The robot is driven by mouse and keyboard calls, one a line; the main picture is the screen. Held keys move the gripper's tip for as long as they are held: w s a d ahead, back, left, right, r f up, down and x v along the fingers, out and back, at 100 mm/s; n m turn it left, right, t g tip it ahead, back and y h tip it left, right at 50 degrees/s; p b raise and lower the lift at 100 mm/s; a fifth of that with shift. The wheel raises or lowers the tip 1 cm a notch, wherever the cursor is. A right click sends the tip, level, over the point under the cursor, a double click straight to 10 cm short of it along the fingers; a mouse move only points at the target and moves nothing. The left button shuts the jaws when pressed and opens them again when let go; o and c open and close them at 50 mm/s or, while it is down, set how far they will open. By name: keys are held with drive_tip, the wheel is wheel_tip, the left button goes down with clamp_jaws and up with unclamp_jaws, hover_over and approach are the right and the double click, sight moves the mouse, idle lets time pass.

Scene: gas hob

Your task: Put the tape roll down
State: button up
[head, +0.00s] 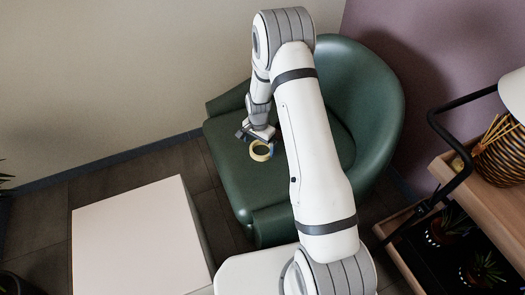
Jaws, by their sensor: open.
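The tape roll (261,151) is a small pale yellow ring. It appears to lie flat on the seat of the green armchair (233,177), near the seat's left side. My gripper (257,139) is open, right at the tape roll's upper edge in the head view. The fingers are small and dark here, and I cannot tell whether they touch the roll. My white arm reaches over the chair and hides part of the seat and backrest.
A white block-like table (137,240) stands left of the chair, with dark floor between them. The seat's front is clear.

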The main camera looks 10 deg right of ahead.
wheel_tip(320, 180, down, 3)
drive_tip(key=shift+r, duration=0.1)
drive_tip(key=shift+c, duration=0.2)
drive_tip(key=shift+r, duration=0.1)
drive_tip(key=c, duration=1)
